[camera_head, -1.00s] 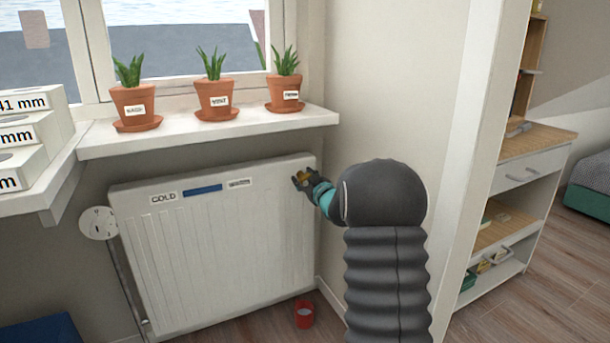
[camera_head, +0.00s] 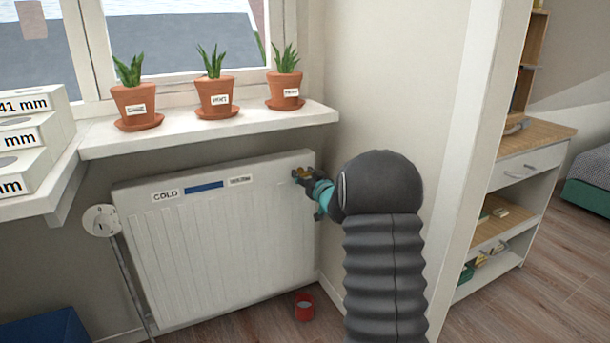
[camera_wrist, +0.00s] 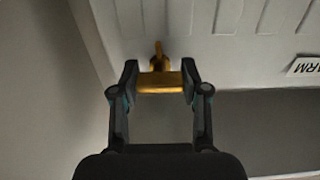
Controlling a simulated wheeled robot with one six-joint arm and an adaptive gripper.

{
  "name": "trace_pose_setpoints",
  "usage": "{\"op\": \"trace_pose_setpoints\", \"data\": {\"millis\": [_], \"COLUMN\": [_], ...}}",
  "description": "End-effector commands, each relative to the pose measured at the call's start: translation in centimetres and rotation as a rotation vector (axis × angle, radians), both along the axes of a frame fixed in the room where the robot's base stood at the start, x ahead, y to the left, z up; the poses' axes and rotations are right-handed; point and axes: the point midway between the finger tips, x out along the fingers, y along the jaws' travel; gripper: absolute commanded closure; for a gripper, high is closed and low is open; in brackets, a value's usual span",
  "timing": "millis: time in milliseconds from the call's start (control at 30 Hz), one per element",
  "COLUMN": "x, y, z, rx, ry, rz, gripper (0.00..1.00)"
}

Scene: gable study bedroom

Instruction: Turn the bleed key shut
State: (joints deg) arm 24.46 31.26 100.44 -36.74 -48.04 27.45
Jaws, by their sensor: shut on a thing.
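The brass bleed key (camera_wrist: 160,83) sits at the upper right corner of the white radiator (camera_head: 225,240). In the wrist view its crossbar lies between the two dark fingers of my gripper (camera_wrist: 160,80), and its stem points to the radiator. My gripper (camera_head: 303,176) is shut on the crossbar. In the head view the fingers partly hide the key (camera_head: 300,173). The radiator has a "COLD" label (camera_head: 166,196), a blue strip (camera_head: 204,187) and another label (camera_head: 238,180) along its top; the wrist view shows part of a label ending in "ARM" (camera_wrist: 306,67).
A window sill (camera_head: 210,133) with several potted plants overhangs the radiator. A red cup (camera_head: 304,307) stands on the floor below. A wall edge (camera_head: 485,150) and a shelf unit (camera_head: 530,170) stand to the right. White boxes (camera_head: 25,135) are at the left.

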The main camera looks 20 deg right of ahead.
Motion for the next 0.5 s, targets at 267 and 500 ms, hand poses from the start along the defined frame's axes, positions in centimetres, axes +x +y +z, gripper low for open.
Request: {"op": "trace_pose_setpoints", "data": {"millis": [267, 500], "x": [-0.03, 0.00], "y": [-0.03, 0.01], "z": [-0.11, -0.06], "rx": [0.001, 0.000], "ry": [0.002, 0.001], "rz": [-0.001, 0.000], "gripper": [0.45, 0.29]}}
